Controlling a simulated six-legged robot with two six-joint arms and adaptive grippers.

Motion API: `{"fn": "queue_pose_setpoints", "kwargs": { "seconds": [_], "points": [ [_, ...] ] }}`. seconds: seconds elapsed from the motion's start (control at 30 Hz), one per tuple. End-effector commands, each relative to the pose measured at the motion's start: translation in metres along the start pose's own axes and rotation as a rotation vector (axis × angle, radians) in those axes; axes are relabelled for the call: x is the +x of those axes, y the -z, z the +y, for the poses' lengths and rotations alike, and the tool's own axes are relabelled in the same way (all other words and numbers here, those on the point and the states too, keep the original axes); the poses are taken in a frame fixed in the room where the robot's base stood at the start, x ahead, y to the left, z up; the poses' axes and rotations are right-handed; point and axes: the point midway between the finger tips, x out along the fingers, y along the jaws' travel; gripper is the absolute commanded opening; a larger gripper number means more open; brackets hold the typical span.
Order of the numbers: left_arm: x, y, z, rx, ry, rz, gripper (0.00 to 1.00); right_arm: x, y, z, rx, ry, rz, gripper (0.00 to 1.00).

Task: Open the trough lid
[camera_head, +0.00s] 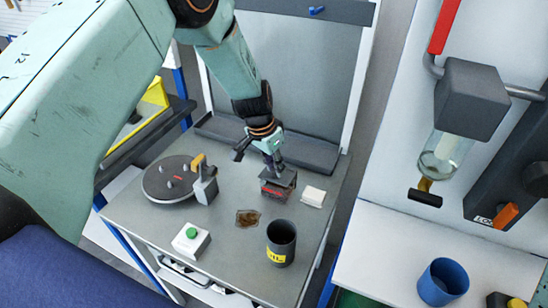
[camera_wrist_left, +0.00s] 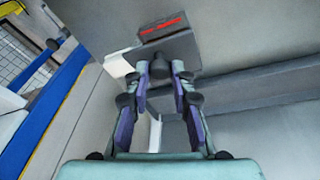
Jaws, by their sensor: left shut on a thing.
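A small dark trough (camera_head: 274,195) with red on it stands on the grey table, right of the middle. Its grey lid (camera_head: 286,178) lies at the top, under my gripper; I cannot tell how far it is raised. My left gripper (camera_head: 275,163) reaches down from above and is shut on the lid's dark knob. In the left wrist view the fingertips of the left gripper (camera_wrist_left: 160,75) close around the knob (camera_wrist_left: 159,65), and a red strip (camera_wrist_left: 162,28) shows beyond the grey plate. My right gripper is not in view.
A round dark turntable (camera_head: 168,180) stands left on the table (camera_head: 140,222). A green-button box (camera_head: 191,240), a brown patch (camera_head: 248,217), a dark cup (camera_head: 281,243) and a white block (camera_head: 313,196) lie around the trough. A blue cup (camera_head: 442,282) stands on the right-hand bench.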

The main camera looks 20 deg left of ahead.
Motion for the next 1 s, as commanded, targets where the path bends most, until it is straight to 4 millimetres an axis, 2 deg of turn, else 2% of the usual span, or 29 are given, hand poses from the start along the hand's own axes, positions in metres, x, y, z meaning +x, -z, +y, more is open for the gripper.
{"fn": "queue_pose_setpoints", "kwargs": {
  "seconds": [0.1,0.37,0.57,1.0],
  "points": [
    [-0.004,0.003,0.000,-0.003,-0.013,-0.033,0.00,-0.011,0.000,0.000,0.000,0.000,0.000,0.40],
    [-0.005,0.009,-0.003,-0.016,-0.043,-0.113,0.00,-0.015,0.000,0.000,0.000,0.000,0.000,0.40],
    [-0.005,0.015,-0.006,-0.029,-0.070,-0.185,0.00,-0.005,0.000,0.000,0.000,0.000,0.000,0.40],
    [-0.008,0.025,-0.009,-0.051,-0.122,-0.323,0.00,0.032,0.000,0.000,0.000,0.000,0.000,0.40]
  ]
}}
